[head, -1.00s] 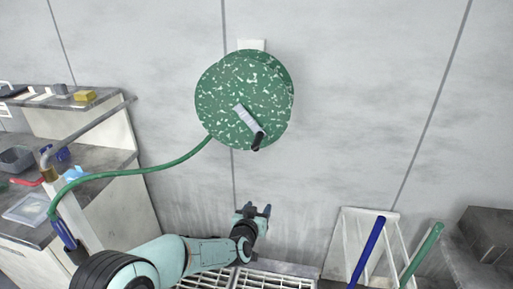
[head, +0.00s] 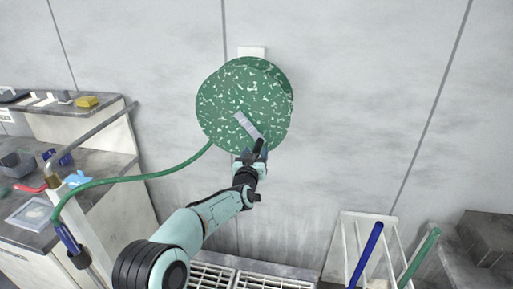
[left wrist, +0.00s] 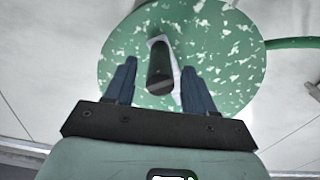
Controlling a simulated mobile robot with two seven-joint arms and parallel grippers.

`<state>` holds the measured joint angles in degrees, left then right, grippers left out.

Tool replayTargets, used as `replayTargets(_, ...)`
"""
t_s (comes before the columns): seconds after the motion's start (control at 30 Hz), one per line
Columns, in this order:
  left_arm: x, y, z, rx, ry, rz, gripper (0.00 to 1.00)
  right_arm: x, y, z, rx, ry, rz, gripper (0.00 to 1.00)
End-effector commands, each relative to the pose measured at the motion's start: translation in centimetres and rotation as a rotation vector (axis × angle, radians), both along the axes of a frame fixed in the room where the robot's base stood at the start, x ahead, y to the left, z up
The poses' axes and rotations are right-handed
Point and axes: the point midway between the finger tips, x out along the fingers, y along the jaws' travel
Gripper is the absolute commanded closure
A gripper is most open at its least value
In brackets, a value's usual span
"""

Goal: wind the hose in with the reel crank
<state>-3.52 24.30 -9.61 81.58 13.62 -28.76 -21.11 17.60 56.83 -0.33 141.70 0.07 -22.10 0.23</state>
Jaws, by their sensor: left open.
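The green speckled hose reel (head: 245,98) is mounted on the wall in the head view. Its grey crank arm (head: 246,123) slants down to the right and ends in a black handle (head: 259,146). My left gripper (head: 252,155) is at the lower edge of the reel, by the handle. In the left wrist view the left gripper (left wrist: 158,85) is open, and the black handle (left wrist: 160,70) stands between its two blue fingers, with gaps at both sides. The green hose (head: 130,178) runs from the reel down left to a blue nozzle (head: 68,238). My right gripper is not in view.
A grey counter (head: 95,160) with a tray (head: 30,214), a yellow sponge (head: 87,101) and a red-handled item (head: 30,188) is at left. A white rack (head: 345,235) with blue and green rods stands at lower right. The wall right of the reel is clear.

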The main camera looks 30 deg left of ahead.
Motion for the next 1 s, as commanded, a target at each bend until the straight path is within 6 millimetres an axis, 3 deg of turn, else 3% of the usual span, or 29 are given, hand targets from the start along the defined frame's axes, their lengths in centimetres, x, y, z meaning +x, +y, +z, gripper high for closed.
replayTargets(0.2,1.8,0.4,0.1,0.001,0.000,-0.001,0.45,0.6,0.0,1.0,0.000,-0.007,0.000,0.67)
replayTargets(0.5,1.9,0.5,-0.1,0.001,0.001,-0.001,0.45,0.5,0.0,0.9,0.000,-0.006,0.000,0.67)
replayTargets(0.57,1.9,0.5,-0.1,0.001,0.001,-0.001,0.62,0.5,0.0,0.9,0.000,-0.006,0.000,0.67)
replayTargets(0.67,1.9,0.5,-0.1,0.001,0.001,0.000,0.94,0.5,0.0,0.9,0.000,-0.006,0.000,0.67)
replayTargets(0.7,1.9,0.5,-0.1,0.001,0.001,-0.001,1.00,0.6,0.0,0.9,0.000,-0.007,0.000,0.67)
replayTargets(1.0,2.0,0.3,0.1,-0.022,-0.005,-0.001,1.00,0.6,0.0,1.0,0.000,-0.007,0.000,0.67)
